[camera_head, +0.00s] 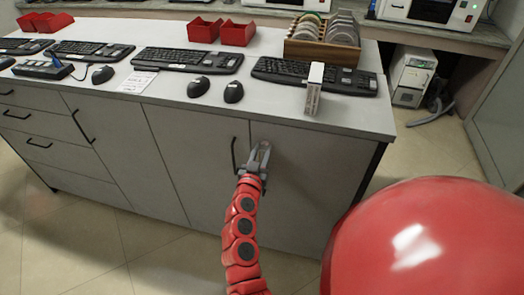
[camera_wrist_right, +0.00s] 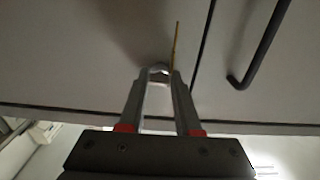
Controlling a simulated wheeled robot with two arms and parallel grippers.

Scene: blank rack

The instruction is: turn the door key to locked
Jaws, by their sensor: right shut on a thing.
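My right gripper (camera_head: 261,154) reaches the grey cabinet door (camera_head: 318,180), just right of a dark bar handle (camera_head: 234,155). In the right wrist view its two fingers (camera_wrist_right: 159,74) come together at the tips on a small pale metal piece, the door key (camera_wrist_right: 159,70), against the door face. The fingers hide most of the key, and its turn angle cannot be told. A thin yellow strip (camera_wrist_right: 177,45) stands on the door beside the fingertips. My left gripper is not in view.
The handle also shows in the right wrist view (camera_wrist_right: 262,45), across the door gap. The counter (camera_head: 285,105) above holds keyboards, mice, red bins (camera_head: 238,33) and a rack of discs (camera_head: 322,42). A small white box (camera_head: 314,88) stands near its front edge. The floor ahead is clear.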

